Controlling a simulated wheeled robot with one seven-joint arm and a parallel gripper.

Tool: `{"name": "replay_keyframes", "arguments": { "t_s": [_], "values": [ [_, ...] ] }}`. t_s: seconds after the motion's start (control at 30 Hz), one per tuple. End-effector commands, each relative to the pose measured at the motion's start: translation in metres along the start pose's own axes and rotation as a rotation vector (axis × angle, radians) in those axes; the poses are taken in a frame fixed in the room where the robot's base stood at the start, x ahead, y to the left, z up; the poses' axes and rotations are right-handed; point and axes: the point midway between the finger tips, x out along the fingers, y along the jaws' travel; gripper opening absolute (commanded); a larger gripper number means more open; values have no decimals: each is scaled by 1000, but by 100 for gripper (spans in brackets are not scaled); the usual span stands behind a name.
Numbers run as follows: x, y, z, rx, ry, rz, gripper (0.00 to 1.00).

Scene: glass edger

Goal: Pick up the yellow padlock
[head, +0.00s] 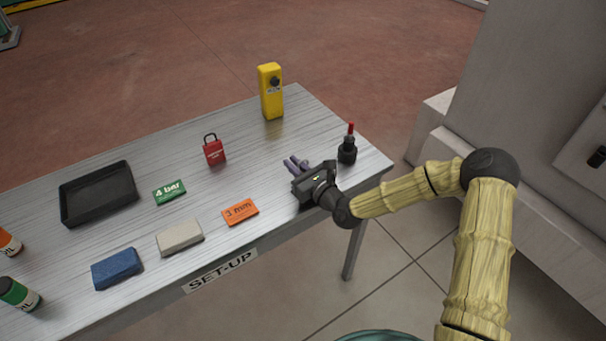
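I see no yellow padlock in the head view. The only padlock in view is red (214,150), standing upright on the metal table (130,255) with its dark shackle on top. My gripper (294,162) is over the right part of the table, to the right of the red padlock and clear of it. Its two purplish fingers look slightly apart with nothing between them. Its height above the table is hard to judge.
A yellow device (271,92) stands at the back edge. A black tray (98,192), green card (169,191), orange card (240,212), grey block (180,238), blue block (117,269) and two bottles lie left.

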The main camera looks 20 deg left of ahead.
Motion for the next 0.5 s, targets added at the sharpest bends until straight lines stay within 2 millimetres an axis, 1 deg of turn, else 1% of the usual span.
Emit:
{"name": "replay_keyframes", "arguments": {
  "t_s": [0.33,0.37,0.4,0.5],
  "values": [
    [0,2,0,0,-1,3,11],
    [0,2,0,0,-1,3,7],
    [0,2,0,0,-1,3,0],
    [0,2,0,0,-1,3,0]
  ]
}}
